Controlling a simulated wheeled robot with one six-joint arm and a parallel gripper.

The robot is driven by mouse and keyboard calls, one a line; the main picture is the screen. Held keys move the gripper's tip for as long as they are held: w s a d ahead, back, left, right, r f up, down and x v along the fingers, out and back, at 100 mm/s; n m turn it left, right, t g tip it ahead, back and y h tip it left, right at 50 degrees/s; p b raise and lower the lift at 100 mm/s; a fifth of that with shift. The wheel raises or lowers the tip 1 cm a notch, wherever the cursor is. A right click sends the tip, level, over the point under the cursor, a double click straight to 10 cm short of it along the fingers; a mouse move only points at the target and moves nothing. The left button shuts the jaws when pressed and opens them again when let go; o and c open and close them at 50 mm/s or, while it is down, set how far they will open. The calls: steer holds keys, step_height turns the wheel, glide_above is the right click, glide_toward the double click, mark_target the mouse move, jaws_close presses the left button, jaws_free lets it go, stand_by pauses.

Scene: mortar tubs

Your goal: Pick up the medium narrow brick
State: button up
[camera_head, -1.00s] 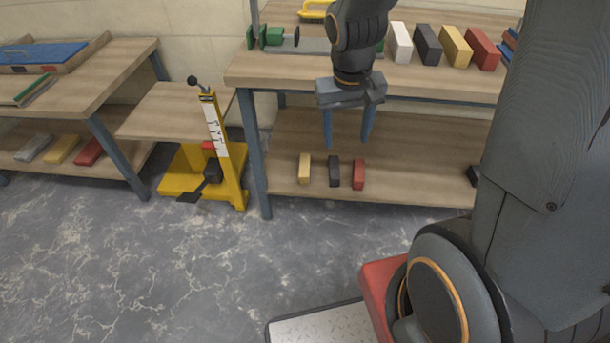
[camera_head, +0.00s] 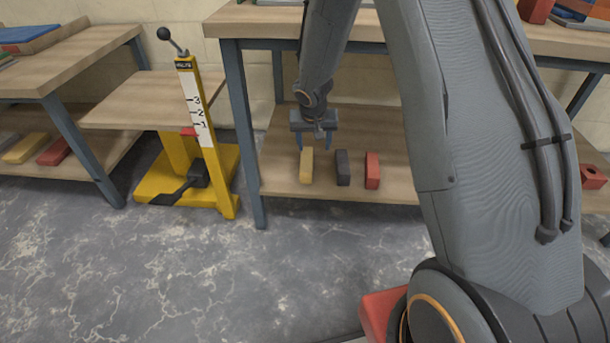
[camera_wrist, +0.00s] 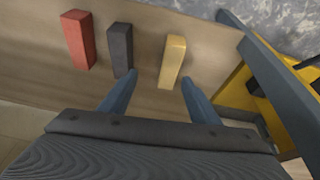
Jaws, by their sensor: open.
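Three narrow bricks stand in a row on the lower shelf (camera_head: 275,180) of the workbench. They are a yellow brick (camera_head: 307,165), a dark grey brick (camera_head: 343,168) and a red brick (camera_head: 372,170). The wrist view shows the same yellow brick (camera_wrist: 172,61), dark grey brick (camera_wrist: 120,49) and red brick (camera_wrist: 79,40). I cannot tell which one is medium. My gripper (camera_head: 317,148) is open and empty over the shelf. Its fingertips (camera_wrist: 160,77) point at the yellow brick, with one on each side in the wrist view, still apart from it.
The bench's upper top (camera_head: 260,23) overhangs the shelf, and a blue leg (camera_head: 243,130) stands left of the bricks. A yellow lift stand (camera_head: 205,140) is farther left. A red brick with a hole (camera_head: 592,176) lies on the shelf at right.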

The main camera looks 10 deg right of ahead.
steer(key=b, duration=0.3)
glide_above(306, 160)
steer(key=s, duration=0.3)
step_height(306, 160, down, 8)
steer(key=shift+r, duration=0.25)
steer(key=shift+w+a+b+x, duration=0.15)
steer(key=shift+b+x, duration=0.35)
steer(key=shift+x, duration=0.8)
steer(key=shift+w+a+b+x, duration=0.1)
steer(key=shift+b+x, duration=0.45)
steer(key=shift+x, duration=0.8)
steer(key=shift+w+a+b+x, duration=0.15)
steer(key=shift+b+x, duration=0.35)
steer(key=shift+x, duration=0.8)
steer(key=shift+r, duration=0.15)
steer(key=shift+c, duration=0.4)
jaws_close()
